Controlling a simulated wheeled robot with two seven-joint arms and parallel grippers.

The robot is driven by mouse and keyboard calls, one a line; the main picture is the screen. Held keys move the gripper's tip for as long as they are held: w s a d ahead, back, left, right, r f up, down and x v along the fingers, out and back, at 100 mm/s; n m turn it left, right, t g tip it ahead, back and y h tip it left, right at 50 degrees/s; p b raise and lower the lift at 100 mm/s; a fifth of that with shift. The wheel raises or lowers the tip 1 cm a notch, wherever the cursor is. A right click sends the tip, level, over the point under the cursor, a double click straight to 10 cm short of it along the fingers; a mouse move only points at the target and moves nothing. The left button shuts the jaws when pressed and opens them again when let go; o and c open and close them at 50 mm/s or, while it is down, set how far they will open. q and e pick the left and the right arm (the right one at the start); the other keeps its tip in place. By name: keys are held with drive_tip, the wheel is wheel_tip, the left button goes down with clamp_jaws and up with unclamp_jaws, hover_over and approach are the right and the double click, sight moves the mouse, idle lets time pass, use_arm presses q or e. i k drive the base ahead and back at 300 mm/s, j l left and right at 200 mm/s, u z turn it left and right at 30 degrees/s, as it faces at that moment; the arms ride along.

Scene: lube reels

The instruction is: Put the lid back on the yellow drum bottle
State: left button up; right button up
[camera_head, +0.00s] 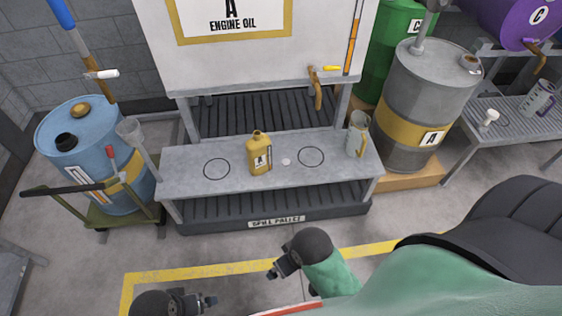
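A yellow bottle (259,156) labelled A stands upright on the grey metal bench, its neck bare with no lid on it. A small white round piece (286,162), which looks like a lid, lies on the bench just right of the bottle, apart from it. My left gripper (208,300) is at the bottom of the view, well below and in front of the bench. My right gripper (274,272) is in front of the bench, lower than the bottle and to its right. Both are away from the bottle and lid. Their finger openings are too small to tell.
The bench (190,183) has two drawn circles, both empty. A clear jug (357,135) stands at its right end. A brass tap (318,95) hangs above the back edge. A blue drum (75,165) is left, a grey drum (415,90) right. The floor in front is clear.

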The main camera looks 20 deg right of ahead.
sight(259, 153)
drive_tip(key=i+j, duration=0.2)
drive_tip(key=j, duration=0.2)
drive_tip(key=i+j, duration=0.25)
drive_tip(key=j, duration=0.15)
drive_tip(key=i+j, duration=0.2)
drive_tip(key=j, duration=0.25)
drive_tip(key=i+j, duration=0.25)
drive_tip(key=j, duration=0.15)
drive_tip(key=i+j, duration=0.2)
drive_tip(key=j, duration=0.2)
drive_tip(key=j+z, duration=0.1)
drive_tip(key=z, duration=1.2)
drive_tip(key=i+j, duration=0.05)
